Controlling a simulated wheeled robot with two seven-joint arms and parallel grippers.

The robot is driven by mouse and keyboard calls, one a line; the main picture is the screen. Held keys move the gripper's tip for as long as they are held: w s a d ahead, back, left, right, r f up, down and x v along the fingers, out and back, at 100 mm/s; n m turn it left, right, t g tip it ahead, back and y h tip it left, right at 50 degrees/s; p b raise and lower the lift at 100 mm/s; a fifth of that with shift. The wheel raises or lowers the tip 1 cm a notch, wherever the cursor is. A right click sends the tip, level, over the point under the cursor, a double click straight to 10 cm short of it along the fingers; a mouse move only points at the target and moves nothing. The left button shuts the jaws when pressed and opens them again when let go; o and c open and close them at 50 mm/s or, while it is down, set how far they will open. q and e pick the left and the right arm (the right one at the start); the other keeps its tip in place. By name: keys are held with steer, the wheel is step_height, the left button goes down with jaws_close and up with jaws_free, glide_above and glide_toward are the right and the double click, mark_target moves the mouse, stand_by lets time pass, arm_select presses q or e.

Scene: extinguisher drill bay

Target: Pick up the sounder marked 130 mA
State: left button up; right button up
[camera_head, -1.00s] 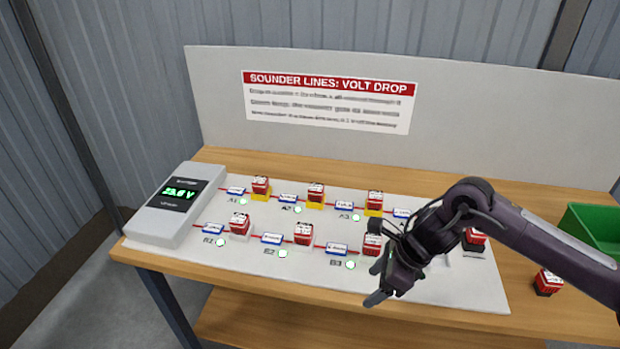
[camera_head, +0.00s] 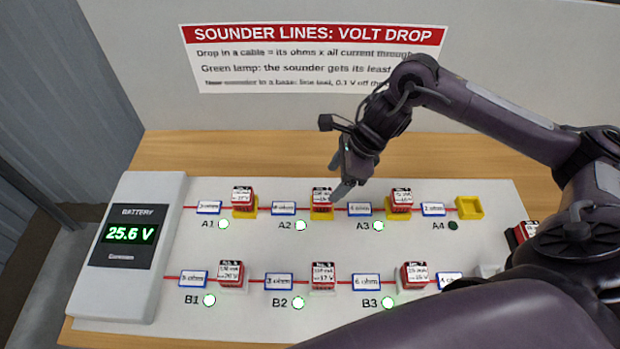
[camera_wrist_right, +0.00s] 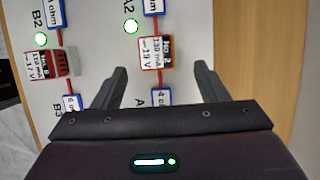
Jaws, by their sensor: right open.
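A red sounder with a white label sits in the yellow base at A2 (camera_head: 322,195); in the right wrist view it shows as No. 2 (camera_wrist_right: 156,53), its mA figure too small to read surely. My right gripper (camera_head: 340,180) is open just above and right of it. In the right wrist view its two fingers (camera_wrist_right: 160,72) stand apart, one on each side of this sounder's line, with nothing held. Similar sounders sit at A1 (camera_head: 243,197), A3 (camera_head: 401,199), B1 (camera_head: 231,273), B2 (camera_head: 323,274) and B3 (camera_head: 414,274). My left gripper is not in view.
The battery box (camera_head: 130,235) reads 25.6 V at the left. The yellow base at A4 (camera_head: 469,207) is empty and its lamp is dark. Another red sounder (camera_head: 522,232) is at the right, partly behind my arm. The sign board (camera_head: 560,80) stands behind the bench.

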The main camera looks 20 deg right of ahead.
mark_target(323, 194)
steer(key=shift+a+f, duration=0.2)
steer(key=shift+f, duration=0.1)
steer(key=shift+s+a+f+p, duration=0.2)
steer(key=shift+a+f+p, duration=0.15)
steer(key=shift+f+p, duration=0.3)
steer(key=p+x, duration=0.2)
steer(key=x, duration=0.2)
steer(key=shift+w+a+f, duration=0.15)
steer(key=shift+w+f, duration=0.1)
steer(key=shift+f, duration=0.4)
steer(key=c, duration=1.1)
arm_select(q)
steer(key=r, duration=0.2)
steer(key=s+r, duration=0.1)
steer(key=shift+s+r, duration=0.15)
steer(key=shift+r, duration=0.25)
arm_select(e)
steer(key=shift+w+r, duration=0.1)
steer(key=shift+r, duration=0.05)
